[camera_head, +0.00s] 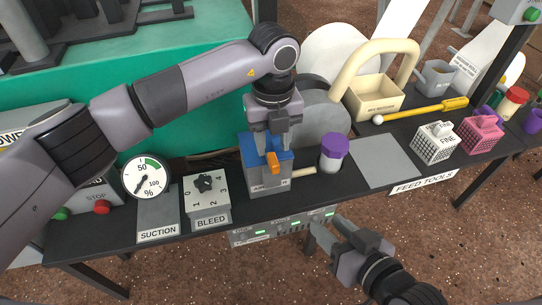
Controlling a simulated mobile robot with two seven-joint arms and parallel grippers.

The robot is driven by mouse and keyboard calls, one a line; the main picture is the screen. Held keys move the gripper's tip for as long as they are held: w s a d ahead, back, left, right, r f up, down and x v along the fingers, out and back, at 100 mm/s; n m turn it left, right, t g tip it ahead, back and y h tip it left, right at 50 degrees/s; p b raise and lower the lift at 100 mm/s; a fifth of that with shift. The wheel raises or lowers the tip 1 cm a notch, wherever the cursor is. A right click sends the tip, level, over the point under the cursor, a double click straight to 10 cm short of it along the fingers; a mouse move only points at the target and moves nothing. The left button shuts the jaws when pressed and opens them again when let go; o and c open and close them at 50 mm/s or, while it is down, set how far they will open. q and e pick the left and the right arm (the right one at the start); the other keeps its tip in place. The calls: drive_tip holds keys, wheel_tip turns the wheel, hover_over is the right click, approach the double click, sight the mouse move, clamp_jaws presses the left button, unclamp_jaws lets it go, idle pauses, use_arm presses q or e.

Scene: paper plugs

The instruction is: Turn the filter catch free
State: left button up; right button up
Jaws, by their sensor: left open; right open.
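The filter housing (268,184) is a grey box with a blue lid (251,152) at the front middle of the black bench. An orange catch (273,164) sits on the lid and hangs over its front edge. My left gripper (271,150) points down from above, right over the lid beside the catch. It is open; whether its fingers touch the catch or lid I cannot tell. My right gripper (322,240) is open and empty, below and in front of the bench edge, apart from everything.
A jar with a purple lid (334,146) stands just right of the housing, with a pale handle (302,171) between. The bleed knob box (206,200) and pressure dial (146,177) are to the left. A bare grey pad (385,160), white basket (434,144) and cream bin (375,99) are right.

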sight(272, 157)
use_arm(q)
drive_tip(key=shift+f, duration=0.1)
drive_tip(key=shift+f+b, duration=1.1)
drive_tip(key=shift+f, duration=0.8)
clamp_jaws()
